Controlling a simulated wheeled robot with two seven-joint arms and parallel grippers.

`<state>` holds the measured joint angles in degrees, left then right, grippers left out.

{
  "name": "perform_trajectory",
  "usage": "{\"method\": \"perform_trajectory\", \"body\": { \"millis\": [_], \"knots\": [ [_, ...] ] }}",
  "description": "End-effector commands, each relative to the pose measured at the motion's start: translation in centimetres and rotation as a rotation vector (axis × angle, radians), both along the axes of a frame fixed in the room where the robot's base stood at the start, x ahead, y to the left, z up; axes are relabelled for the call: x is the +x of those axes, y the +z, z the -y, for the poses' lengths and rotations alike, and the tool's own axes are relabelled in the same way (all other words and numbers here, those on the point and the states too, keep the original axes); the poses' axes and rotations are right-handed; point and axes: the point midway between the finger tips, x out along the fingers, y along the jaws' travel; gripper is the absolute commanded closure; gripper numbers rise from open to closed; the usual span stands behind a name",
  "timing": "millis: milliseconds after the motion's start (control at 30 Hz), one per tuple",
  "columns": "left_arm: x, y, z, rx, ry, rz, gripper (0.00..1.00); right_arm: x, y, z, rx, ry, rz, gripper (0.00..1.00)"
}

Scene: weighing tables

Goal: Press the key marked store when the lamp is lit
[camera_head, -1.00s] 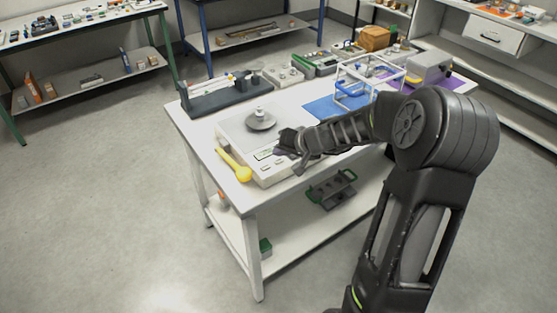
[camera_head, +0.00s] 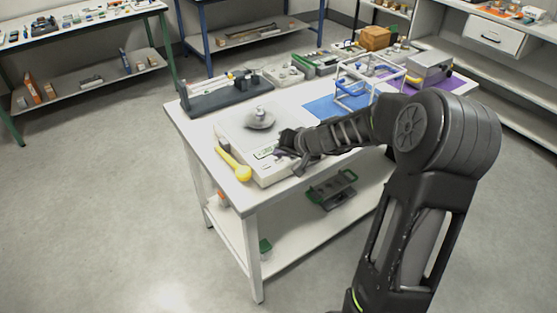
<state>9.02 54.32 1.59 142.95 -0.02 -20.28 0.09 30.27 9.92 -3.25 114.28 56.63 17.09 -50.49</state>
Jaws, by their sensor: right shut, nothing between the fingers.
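A white weighing scale (camera_head: 237,150) stands at the front left of the white table (camera_head: 188,125). Its round grey pan (camera_head: 259,122) carries a small metal weight (camera_head: 259,112). A small display (camera_head: 265,152) shows on its front panel. My right gripper (camera_head: 279,153) is shut and empty, with its tips over or at the front panel beside the display. I cannot tell whether they touch it. The store key and the lamp are too small to make out or hidden by the gripper. My left gripper is not in view.
A yellow spoon-like tool (camera_head: 240,170) lies at the scale's left front edge. A dark rack (camera_head: 217,96) stands behind.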

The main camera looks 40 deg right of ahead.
Motion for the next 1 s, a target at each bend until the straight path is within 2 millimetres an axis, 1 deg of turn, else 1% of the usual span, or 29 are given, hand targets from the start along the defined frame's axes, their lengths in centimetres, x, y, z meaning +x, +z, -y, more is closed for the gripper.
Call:
{"method": "perform_trajectory", "body": {
  "millis": [1000],
  "knots": [
    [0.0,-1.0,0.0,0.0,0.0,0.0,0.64,0.0,-0.7,0.0,-0.001,0.001,0.0,1.0]
  ]
}}
